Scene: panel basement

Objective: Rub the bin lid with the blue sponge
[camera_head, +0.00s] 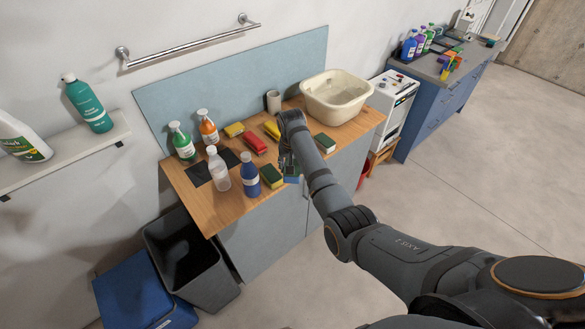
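A blue block that looks like the blue sponge (291,179) shows at the front edge of the wooden counter, directly below my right gripper (288,167). The gripper points down at it and partly covers it. I cannot tell whether the fingers are closed on it or whether it rests on the counter. A dark open bin (185,265) stands on the floor left of the cabinet. A flat-topped blue piece (140,294), possibly the bin lid, is beside the bin at the lower left. My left gripper is not in view.
The wooden counter (205,208) holds bottles, including a dark blue one (249,174), a green-and-yellow sponge (271,177), a red sponge (255,143), a green sponge (325,143) and a cream basin (336,97). A shelf (70,152) holds bottles. Floor at right is clear.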

